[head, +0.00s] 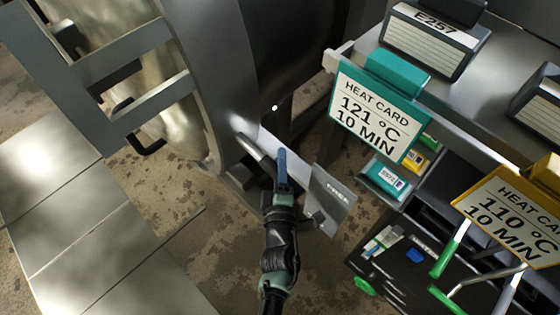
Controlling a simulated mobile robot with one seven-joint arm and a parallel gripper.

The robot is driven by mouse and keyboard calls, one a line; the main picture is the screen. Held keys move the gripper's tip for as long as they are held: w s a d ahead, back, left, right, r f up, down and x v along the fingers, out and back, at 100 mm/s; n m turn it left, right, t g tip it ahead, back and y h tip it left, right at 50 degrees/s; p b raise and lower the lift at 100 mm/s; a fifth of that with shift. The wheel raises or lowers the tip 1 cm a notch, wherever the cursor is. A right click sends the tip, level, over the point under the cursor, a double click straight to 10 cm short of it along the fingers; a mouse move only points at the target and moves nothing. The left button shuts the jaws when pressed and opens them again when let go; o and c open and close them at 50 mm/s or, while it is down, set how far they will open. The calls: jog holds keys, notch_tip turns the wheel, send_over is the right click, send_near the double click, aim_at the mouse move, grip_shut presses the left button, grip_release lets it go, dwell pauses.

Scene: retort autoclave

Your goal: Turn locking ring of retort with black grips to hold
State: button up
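The retort (285,50) is a large dark grey metal vessel at the top middle. A broad grey curved band (205,85), which looks like its ring, runs down its left side. A black bent handle (148,143) shows left of the band; I cannot tell whether it is one of the ring's grips. My gripper (281,165), with blue fingers, is at the lower middle, close beside a pale metal bar (255,151) at the bottom of the retort. I cannot tell whether they touch or whether the fingers are open. No hold mark is readable.
A grey plate (331,200) with a small blurred label stands right of my gripper. At right are a teal heat card (372,112), a yellow heat card (515,215), a dark tray (400,285) and green-handled tools (450,250).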

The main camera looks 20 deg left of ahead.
grip_shut()
dwell(1.0)
